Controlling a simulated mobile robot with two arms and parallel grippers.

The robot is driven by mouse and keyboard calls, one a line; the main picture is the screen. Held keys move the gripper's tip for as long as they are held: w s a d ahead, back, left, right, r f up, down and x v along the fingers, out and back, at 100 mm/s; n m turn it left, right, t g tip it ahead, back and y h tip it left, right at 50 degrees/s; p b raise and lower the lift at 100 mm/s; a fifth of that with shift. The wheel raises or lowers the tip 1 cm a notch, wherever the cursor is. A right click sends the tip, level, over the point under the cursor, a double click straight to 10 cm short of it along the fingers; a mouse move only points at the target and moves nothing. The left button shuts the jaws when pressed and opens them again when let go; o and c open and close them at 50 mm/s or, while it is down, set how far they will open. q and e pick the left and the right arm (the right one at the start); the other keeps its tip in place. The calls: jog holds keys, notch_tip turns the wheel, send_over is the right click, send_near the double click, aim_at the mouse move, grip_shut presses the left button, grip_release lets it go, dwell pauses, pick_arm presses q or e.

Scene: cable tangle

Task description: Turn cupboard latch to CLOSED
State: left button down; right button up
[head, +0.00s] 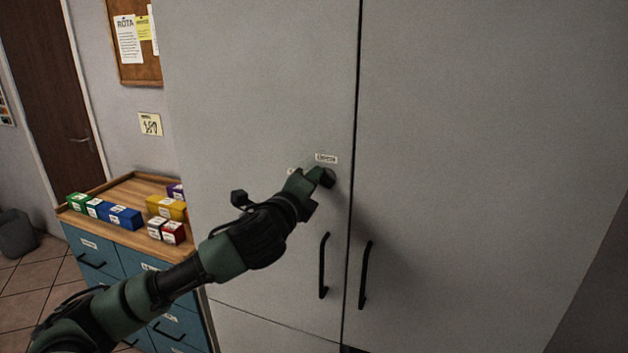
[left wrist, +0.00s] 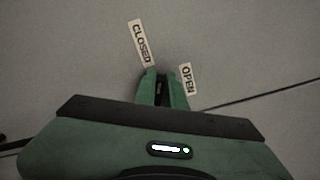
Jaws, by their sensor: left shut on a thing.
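The tall grey cupboard (head: 255,100) has a dark latch (head: 328,178) on its left door, close to the seam between the doors. My left gripper (head: 314,179) is shut on the latch, with its arm reaching in from the lower left. In the left wrist view the green fingers (left wrist: 161,82) meet the door with a dark piece of the latch between them. A CLOSED label (left wrist: 142,43) is above and left of the fingertips, and an OPEN label (left wrist: 186,79) is just to their right. The fingers hide most of the latch. My right gripper is not in view.
Two black vertical handles, left (head: 323,266) and right (head: 365,275), stick out from the doors below the latch. A blue drawer unit (head: 112,262) with a wooden top and several coloured boxes stands left of the cupboard, behind my left arm.

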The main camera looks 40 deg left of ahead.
pick_arm(q)
jog(key=n, duration=0.2)
jog(key=f+n, duration=0.1)
jog(key=n, duration=0.2)
jog(key=shift+a+b, duration=0.1)
jog(key=shift+b, duration=0.2)
jog(key=shift+n, duration=0.3)
jog(key=c, duration=1.5)
grip_release()
